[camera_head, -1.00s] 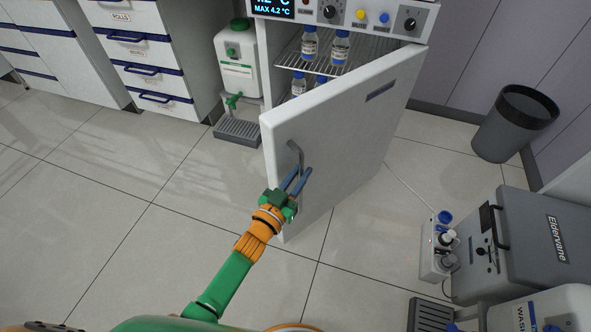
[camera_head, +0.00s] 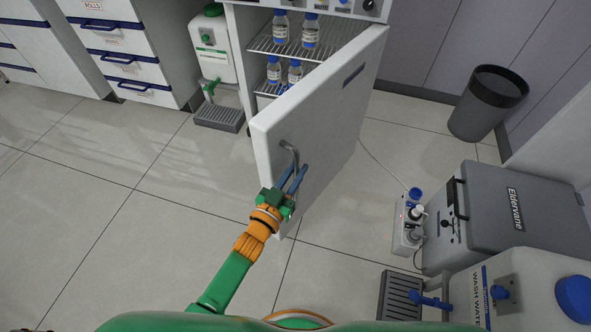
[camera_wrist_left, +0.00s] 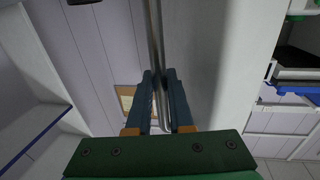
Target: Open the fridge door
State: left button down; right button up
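The fridge door (camera_head: 325,110) is a white panel standing wide ajar, swung out toward me. The fridge's wire shelves (camera_head: 263,45) and bottles show inside. The bent grey metal handle (camera_head: 288,148) is on the door's face near its free edge. My left gripper (camera_head: 292,178) is at the handle's lower part, its two blue fingers on either side of it. In the left wrist view, the handle bar (camera_wrist_left: 155,35) runs down between the fingers (camera_wrist_left: 160,85), which are closed around it. My right gripper is not in view.
A white canister with a green tap (camera_head: 213,50) stands left of the fridge. A dark bin (camera_head: 487,105) is at the right. A grey case (camera_head: 510,210) and a wash water container (camera_head: 520,290) stand at the lower right. The floor left of the door is clear.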

pick_arm(q)
jog(key=c, duration=1.1)
grip_release()
jog(key=shift+d+r, duration=0.1)
jog(key=shift+w, duration=0.1)
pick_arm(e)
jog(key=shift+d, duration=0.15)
pick_arm(q)
jog(key=shift+s+a, duration=0.2)
jog(key=shift+s, duration=0.15)
jog(key=p+v, duration=0.2)
jog(key=v, duration=0.4)
jog(key=shift+s, duration=0.15)
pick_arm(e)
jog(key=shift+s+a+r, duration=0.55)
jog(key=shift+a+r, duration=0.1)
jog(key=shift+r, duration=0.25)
